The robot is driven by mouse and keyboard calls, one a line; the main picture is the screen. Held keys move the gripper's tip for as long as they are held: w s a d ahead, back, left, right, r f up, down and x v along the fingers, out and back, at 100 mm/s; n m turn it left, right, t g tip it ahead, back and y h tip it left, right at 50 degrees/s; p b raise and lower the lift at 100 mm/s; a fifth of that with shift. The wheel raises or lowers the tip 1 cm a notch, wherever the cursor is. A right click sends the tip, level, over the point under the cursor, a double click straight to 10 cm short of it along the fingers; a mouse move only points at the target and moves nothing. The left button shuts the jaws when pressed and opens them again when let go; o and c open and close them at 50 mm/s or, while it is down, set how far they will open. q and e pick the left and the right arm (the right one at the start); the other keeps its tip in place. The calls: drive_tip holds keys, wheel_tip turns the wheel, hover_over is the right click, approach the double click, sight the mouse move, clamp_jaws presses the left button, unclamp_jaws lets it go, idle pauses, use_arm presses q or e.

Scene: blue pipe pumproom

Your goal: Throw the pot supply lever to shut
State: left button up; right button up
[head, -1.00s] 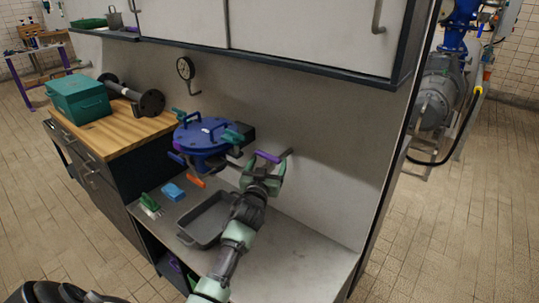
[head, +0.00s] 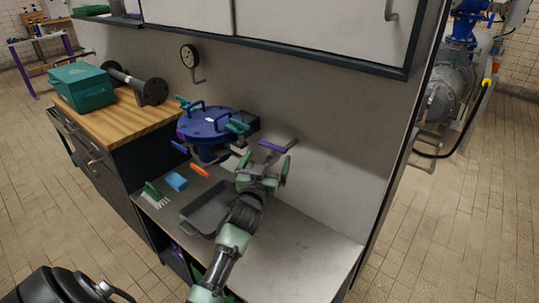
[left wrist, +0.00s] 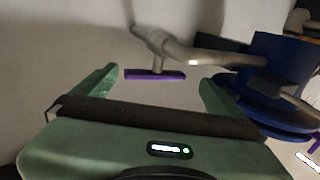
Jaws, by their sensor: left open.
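The blue lidded pot (head: 208,128) stands over the steel counter, and it shows at the right of the left wrist view (left wrist: 280,80). A grey pipe (left wrist: 190,52) runs between the pot and the wall. The purple lever (head: 272,147) is on this pipe; in the left wrist view its bar (left wrist: 155,75) lies crosswise. My left gripper (head: 264,167) is open and empty just in front of the lever. In the wrist view the bar appears between the fingertips (left wrist: 158,84); I cannot tell whether they touch it. My right gripper is not in view.
A grey tray (head: 203,207), a blue block (head: 176,181) and a green brush (head: 153,191) lie on the counter. An orange handle (head: 200,170) sits below the pot. A gauge (head: 189,56) is on the wall. Cabinets (head: 310,30) overhang. Counter right of my arm is clear.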

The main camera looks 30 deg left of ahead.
use_arm(q)
drive_tip(key=v, duration=0.2)
drive_tip(key=shift+s+d, duration=0.15)
drive_tip(key=shift+s, duration=0.2)
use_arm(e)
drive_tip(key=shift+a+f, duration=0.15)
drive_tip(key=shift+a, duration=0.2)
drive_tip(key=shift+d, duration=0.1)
